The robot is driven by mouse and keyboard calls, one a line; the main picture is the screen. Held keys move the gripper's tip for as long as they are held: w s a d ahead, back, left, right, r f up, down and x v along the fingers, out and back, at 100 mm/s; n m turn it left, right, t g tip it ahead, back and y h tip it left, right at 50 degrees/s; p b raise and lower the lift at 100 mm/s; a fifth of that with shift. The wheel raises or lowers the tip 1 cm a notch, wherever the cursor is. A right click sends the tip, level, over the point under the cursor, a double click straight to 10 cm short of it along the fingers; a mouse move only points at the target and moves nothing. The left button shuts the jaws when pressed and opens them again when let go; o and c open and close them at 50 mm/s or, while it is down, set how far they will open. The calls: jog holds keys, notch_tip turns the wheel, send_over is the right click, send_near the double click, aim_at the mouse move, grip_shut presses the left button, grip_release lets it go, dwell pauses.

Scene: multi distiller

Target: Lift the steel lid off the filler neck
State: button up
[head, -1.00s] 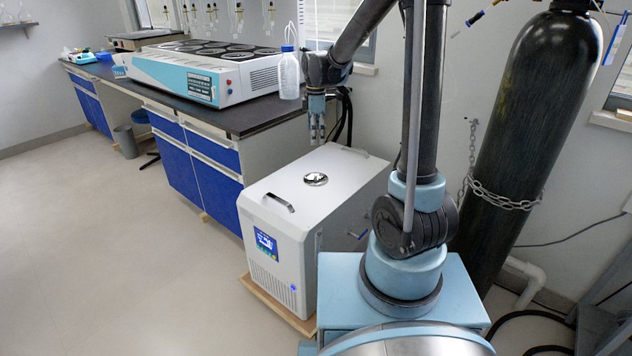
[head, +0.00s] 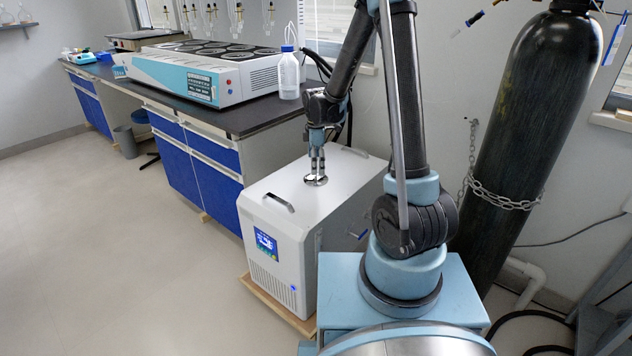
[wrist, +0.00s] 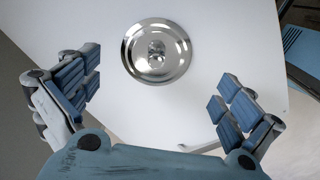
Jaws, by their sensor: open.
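The steel lid (head: 316,181) is a round shiny disc on the top of the white chiller box (head: 283,222). In the wrist view the lid (wrist: 157,51) shows whole, with a small knob at its middle. My gripper (head: 317,172) points down just above the lid in the head view. In the wrist view my gripper (wrist: 156,98) is open and empty, its blue-padded fingers wide apart, one on each side and nearer the camera than the lid. Whether the fingertips touch anything cannot be told. The filler neck is hidden under the lid.
Two bar handles, a near one (head: 279,202) and a far one (head: 355,152), rise from the box top. A bench with a distiller (head: 212,72) and a clear bottle (head: 289,74) stands behind left. A chained black gas cylinder (head: 520,130) stands at right.

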aim_at(316, 177)
jog(key=f, duration=0.3)
jog(key=shift+w+f, duration=0.15)
jog(key=shift+w, duration=0.15)
jog(key=shift+f, duration=0.9)
jog(key=shift+s+r, duration=0.1)
jog(key=c, duration=1.4)
